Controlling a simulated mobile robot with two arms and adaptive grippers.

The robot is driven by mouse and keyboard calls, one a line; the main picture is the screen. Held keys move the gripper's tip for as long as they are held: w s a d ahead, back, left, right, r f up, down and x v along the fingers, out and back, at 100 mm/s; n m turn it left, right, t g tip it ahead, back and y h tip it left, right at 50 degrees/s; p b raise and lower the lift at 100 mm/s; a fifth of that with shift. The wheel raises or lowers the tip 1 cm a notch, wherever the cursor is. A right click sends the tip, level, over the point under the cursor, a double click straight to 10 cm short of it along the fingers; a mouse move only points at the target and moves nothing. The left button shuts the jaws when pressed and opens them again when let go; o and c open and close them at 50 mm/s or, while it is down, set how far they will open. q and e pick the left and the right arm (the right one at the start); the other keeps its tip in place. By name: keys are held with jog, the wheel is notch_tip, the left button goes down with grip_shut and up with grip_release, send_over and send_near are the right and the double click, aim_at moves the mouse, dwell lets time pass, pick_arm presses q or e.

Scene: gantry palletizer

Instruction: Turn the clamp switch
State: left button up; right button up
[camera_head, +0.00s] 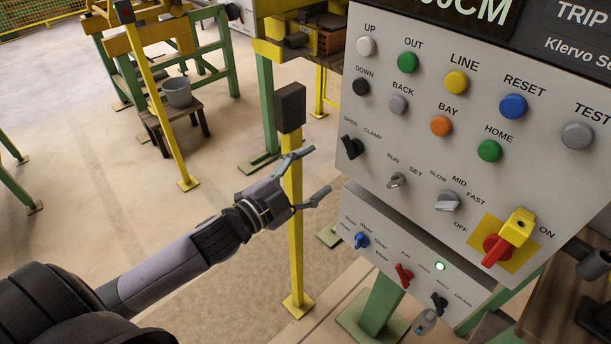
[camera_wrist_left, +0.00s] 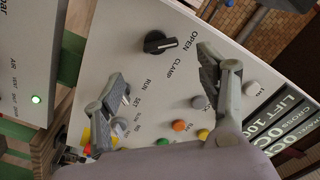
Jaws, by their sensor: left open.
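The clamp switch (camera_head: 351,147) is a black rotary knob at the left edge of the upper grey panel, below the labels OPEN and CLAMP. In the left wrist view the clamp switch (camera_wrist_left: 160,42) shows a white line pointing toward the word OPEN. My left gripper (camera_head: 318,170) is open and empty, left of and a little below the switch, its fingers pointing toward the panel. In the left wrist view its two fingers (camera_wrist_left: 160,66) are spread, with the knob beyond them and apart from them. My right gripper is not in view.
The control panel (camera_head: 425,180) carries several coloured buttons, a RUN/SET key switch (camera_head: 397,181), a speed knob (camera_head: 447,201) and a red-yellow main switch (camera_head: 508,238). A lower panel (camera_head: 403,262) has small knobs. A yellow post (camera_head: 293,220) stands behind my gripper.

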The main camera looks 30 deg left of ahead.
pick_arm(q)
jog(key=shift+v, duration=0.85)
jog(key=w+a+f+n+g+y, duration=0.15)
jog(key=a+f, duration=0.25)
jog(key=f, duration=0.6)
jog(key=a+f+n+g+y, duration=0.2)
jog(key=a+f+n+y, duration=0.15)
jog(key=f, duration=0.65)
jog(key=s+a+f+n+g+y, duration=0.15)
jog(key=s+f, duration=0.25)
jog(key=f, duration=0.5)
jog(key=s+a+f+n+g, duration=0.1)
jog(key=s+f+g, duration=0.15)
jog(key=f, duration=0.65)
jog(key=s+d+f+n+g, duration=0.1)
jog(key=s+f+n+g, duration=0.15)
jog(key=s+f, duration=1.1)
jog(key=s+d+f+g, duration=0.2)
jog(key=s+f, duration=0.1)
jog(key=s, duration=0.4)
jog(key=s+d+f+n+g, duration=0.1)
jog(key=s+d+f+g, duration=0.1)
jog(key=s, duration=0.5)
jog(key=s+d+f+g, duration=0.2)
jog(key=s+d+f, duration=0.1)
jog(key=s+f, duration=0.3)
jog(key=shift+s+d, duration=0.25)
jog(key=shift+s, duration=0.65)
